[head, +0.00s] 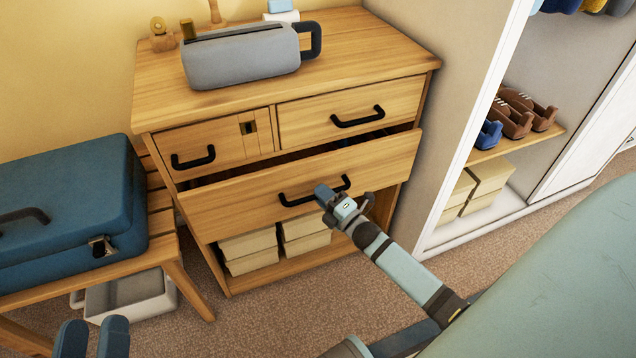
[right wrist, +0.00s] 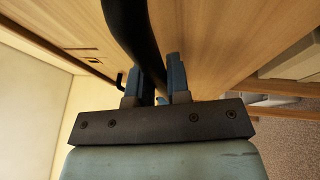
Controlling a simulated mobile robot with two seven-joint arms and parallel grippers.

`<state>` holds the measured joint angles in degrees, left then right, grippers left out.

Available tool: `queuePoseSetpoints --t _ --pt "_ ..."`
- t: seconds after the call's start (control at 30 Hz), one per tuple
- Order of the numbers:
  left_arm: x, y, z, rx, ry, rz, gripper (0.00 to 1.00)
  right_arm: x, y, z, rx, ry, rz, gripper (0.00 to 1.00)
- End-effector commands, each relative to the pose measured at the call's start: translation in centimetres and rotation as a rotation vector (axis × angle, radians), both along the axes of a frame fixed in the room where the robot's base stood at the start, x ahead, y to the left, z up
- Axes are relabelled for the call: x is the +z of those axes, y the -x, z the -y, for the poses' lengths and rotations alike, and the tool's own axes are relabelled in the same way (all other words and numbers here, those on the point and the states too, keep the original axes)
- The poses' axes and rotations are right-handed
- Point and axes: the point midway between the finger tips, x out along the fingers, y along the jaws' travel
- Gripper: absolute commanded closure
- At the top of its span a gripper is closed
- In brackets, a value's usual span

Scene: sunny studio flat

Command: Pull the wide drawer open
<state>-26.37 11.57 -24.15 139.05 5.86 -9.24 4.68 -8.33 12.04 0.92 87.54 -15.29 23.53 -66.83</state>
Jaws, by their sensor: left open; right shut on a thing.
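The wide drawer (head: 240,205) sits below two smaller drawers in a wooden dresser (head: 150,90). It is partly open, with a dark gap showing above its front. Its black bar handle (head: 297,201) runs across the front. My right gripper (head: 328,192) is shut on the right part of this handle. In the right wrist view the handle (right wrist: 135,35) passes between the fingers of the right gripper (right wrist: 160,85), close to the wooden drawer front (right wrist: 215,35). My left gripper (head: 92,340) is open and empty at the bottom left, away from the dresser.
A blue suitcase (head: 65,195) rests on a wooden bench (head: 175,265) at the left. Pale boxes (head: 248,250) sit below the drawer. An open wardrobe (head: 480,220) stands at the right. Carpet (head: 260,315) lies in front.

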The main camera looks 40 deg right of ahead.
Motion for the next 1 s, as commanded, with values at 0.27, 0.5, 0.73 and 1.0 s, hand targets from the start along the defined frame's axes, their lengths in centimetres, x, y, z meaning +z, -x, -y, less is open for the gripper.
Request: queuePoseSetpoints --t 0.27,0.5,0.73,1.0 --pt "-2.3 -0.3 -1.0 0.039 -0.087 -0.130 0.47 0.3 5.3 -1.3 -0.001 -0.002 -0.004 1.00" --pt "-5.3 -0.1 -2.1 0.067 -0.172 -0.264 0.47 0.2 9.8 -2.4 -0.001 -0.003 -0.005 1.00" --pt "-7.8 0.5 -3.2 0.086 -0.244 -0.379 0.47 0.2 14.0 -3.4 -0.001 -0.002 -0.004 1.00" --pt "-10.1 1.4 -4.4 0.102 -0.306 -0.487 0.47 0.1 18.4 -4.4 0.000 -0.001 -0.003 1.00"
